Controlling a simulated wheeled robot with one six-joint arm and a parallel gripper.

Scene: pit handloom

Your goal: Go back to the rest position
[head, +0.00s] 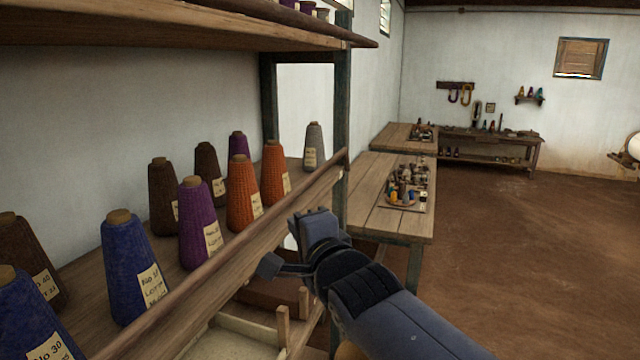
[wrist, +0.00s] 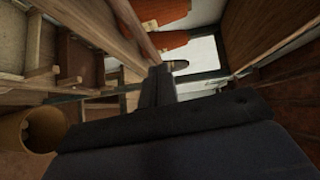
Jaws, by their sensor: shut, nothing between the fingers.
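My gripper (head: 316,228) is in front of the yarn shelf's front rail (head: 240,235) in the head view, near its right end. In the wrist view its fingers (wrist: 158,78) are together, with nothing between them. The fingertips are hard to make out in the head view. Orange yarn cones (head: 241,195) stand upright on the shelf behind the rail, left of my gripper. Orange cones also show at the top of the wrist view (wrist: 160,10).
Blue (head: 131,270), purple (head: 198,225), brown and grey (head: 314,148) cones stand along the shelf. An upper shelf (head: 180,25) hangs above. A wooden table (head: 372,205) with small items stands beyond my gripper. The earthen floor (head: 520,260) at right is clear.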

